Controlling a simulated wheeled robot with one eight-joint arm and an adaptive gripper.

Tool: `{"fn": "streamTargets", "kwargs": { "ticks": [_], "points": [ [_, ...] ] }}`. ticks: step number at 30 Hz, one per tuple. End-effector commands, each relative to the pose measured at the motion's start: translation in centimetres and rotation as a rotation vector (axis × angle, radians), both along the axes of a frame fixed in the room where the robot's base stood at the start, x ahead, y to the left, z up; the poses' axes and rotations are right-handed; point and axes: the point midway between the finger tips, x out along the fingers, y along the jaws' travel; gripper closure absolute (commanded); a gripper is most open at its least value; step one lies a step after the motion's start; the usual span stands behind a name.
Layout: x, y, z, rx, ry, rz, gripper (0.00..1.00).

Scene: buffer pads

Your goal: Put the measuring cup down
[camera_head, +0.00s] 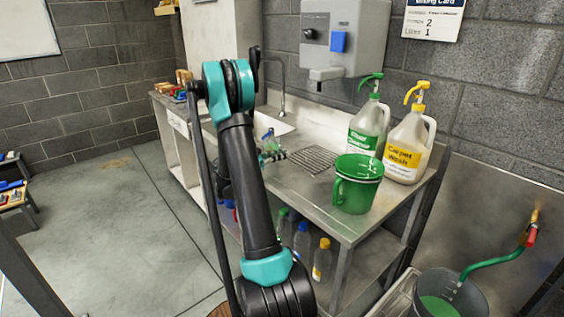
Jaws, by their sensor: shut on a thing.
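My arm rises through the middle of the view and hides most of my gripper (272,156). A teal and dark part of the gripper shows just right of the arm, over the far half of the steel bench (311,187). A small clear thing with blue and green on it (268,138) shows at the gripper; it appears to be the measuring cup, shut in the jaws. The fingertips are too small and covered to make out. I cannot tell whether the cup touches the bench.
A green jug (352,195) stands near the bench's front right corner. Behind it stand a green-topped spray bottle (366,128) and a yellow-topped one (407,147). A sink and tap (282,92) lie at the far end. A grey bucket (468,294) stands bottom right.

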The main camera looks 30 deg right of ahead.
Motion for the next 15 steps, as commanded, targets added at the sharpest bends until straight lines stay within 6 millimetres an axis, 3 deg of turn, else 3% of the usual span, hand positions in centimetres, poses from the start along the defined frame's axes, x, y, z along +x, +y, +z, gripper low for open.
{"fn": "streamTargets", "kwargs": {
  "ticks": [6,15],
  "points": [
    [0.0,0.0,-2.6,0.0,0.0,0.0,1.0],
    [0.0,0.0,-2.9,0.0,0.0,0.0,1.0]
  ]
}}
